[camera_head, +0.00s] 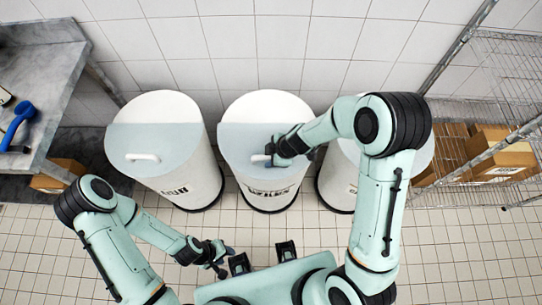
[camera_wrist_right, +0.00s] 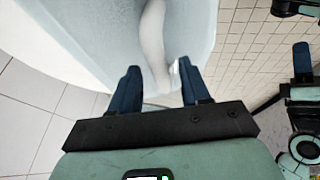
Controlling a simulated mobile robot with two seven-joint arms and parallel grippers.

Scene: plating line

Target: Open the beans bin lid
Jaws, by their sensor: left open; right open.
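The middle white bin (camera_head: 285,192) has a pale blue lid flap (camera_head: 237,140) lying shut, with a small white handle (camera_head: 257,158) near its front edge. The dark label on its front is too blurred to read surely, so I cannot confirm which bin holds beans. My right gripper (camera_head: 272,150) is at this handle. In the right wrist view its two blue fingers (camera_wrist_right: 159,88) are spread, with the white handle (camera_wrist_right: 152,45) reaching in between them. My left gripper (camera_head: 220,262) is open and empty, low in front of the bins.
A similar bin (camera_head: 195,177) stands on the left with its flap shut. A third bin (camera_head: 335,180) on the right is partly hidden by my right arm. A grey counter (camera_head: 50,110) is at left; a wire shelf (camera_head: 500,75) with cardboard boxes (camera_head: 497,150) is at right.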

